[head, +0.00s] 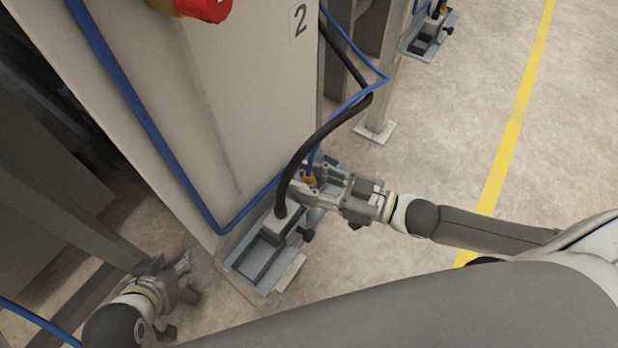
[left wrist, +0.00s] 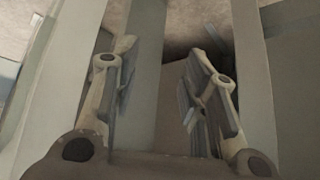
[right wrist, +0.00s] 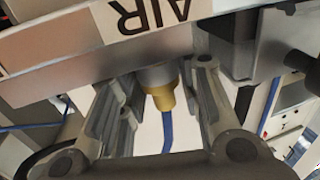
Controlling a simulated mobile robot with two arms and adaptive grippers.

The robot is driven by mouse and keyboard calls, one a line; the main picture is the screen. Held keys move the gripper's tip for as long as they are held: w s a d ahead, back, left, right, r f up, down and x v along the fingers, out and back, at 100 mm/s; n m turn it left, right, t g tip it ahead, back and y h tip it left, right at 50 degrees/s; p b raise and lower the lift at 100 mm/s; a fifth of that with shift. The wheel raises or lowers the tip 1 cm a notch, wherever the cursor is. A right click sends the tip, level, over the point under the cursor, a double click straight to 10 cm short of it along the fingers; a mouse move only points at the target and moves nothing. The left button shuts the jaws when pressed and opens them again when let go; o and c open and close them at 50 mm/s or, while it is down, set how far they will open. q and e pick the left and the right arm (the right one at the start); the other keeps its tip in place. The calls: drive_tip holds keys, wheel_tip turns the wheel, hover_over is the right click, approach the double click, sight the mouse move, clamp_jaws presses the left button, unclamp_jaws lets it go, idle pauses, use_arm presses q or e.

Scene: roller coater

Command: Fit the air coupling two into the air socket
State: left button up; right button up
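The air coupling (head: 309,181) is a yellow brass fitting on a thin blue hose, low beside the machine column marked 2. In the right wrist view the coupling (right wrist: 160,97) meets a grey round socket (right wrist: 157,75) at the plate labelled AIR. How deep it sits cannot be told. My right gripper (head: 325,178) has its fingers on both sides of the coupling; in the right wrist view (right wrist: 162,100) gaps show between fingers and coupling. My left gripper (head: 184,275) is empty at the lower left, and its fingers stand apart in the left wrist view (left wrist: 160,85).
A thick black cable (head: 325,130) runs into a grey plug on the metal bracket (head: 240,262), close to my right gripper. Blue hose (head: 130,95) runs down the column (head: 225,100). Steel beams (head: 60,215) stand near my left gripper.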

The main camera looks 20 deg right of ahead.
drive_tip(key=shift+o, duration=1)
drive_tip(key=shift+r, duration=0.1)
drive_tip(key=shift+s+d, duration=0.1)
drive_tip(key=shift+d, duration=0.05)
use_arm(q)
drive_tip(key=s+a+g+y+p, duration=0.1)
drive_tip(key=s+a+g+p, duration=0.1)
drive_tip(key=s, duration=0.5)
drive_tip(key=shift+f+g+p, duration=0.25)
drive_tip(key=shift+g+p, duration=0.25)
drive_tip(key=shift+g, duration=0.4)
use_arm(e)
drive_tip(key=v, duration=1.1)
drive_tip(key=shift+s+d, duration=0.25)
drive_tip(key=shift+d, duration=0.1)
